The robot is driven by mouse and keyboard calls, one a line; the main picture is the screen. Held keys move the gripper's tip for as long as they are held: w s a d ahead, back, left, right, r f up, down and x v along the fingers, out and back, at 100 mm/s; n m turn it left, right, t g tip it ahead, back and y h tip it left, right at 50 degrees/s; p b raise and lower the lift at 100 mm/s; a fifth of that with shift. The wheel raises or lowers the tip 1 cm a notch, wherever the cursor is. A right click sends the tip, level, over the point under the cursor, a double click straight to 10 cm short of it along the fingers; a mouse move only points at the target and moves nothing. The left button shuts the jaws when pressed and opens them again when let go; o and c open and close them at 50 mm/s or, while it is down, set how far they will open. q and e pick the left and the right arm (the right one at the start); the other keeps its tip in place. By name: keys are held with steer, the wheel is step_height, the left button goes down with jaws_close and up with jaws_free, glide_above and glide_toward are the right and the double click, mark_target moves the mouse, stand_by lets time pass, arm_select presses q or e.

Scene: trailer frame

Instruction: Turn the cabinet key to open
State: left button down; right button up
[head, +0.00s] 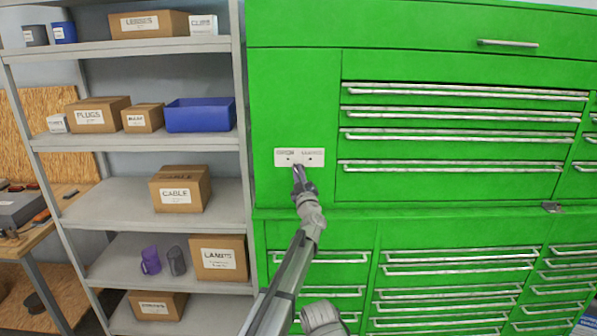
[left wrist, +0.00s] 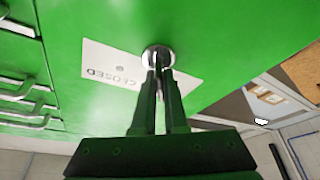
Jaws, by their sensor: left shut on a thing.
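The green cabinet (head: 293,100) fills the right of the head view. A white label plate (head: 312,157) is on its left panel; in the left wrist view the plate (left wrist: 105,66) reads "CLOSED" on one side. My left gripper (head: 298,172) is at the lower edge of this plate. In the left wrist view my left gripper (left wrist: 160,75) is shut on the key at the round metal lock (left wrist: 157,55). The key is mostly hidden between the fingers, and its exact angle cannot be told.
Grey shelves (head: 140,143) with boxes, a blue bin (head: 200,115) and cups stand to the left of the cabinet. Drawer handles (head: 460,137) stick out to the right of the plate. A wooden workbench (head: 62,195) is at the far left.

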arm_select(q)
steer(key=shift+a+n+g+y+p, duration=0.1)
steer(key=shift+n+g+y+p, duration=0.3)
steer(key=shift+n, duration=1.1)
steer(key=c, duration=1)
jaws_free()
steer(key=shift+o, duration=0.2)
steer(key=shift+f, duration=0.1)
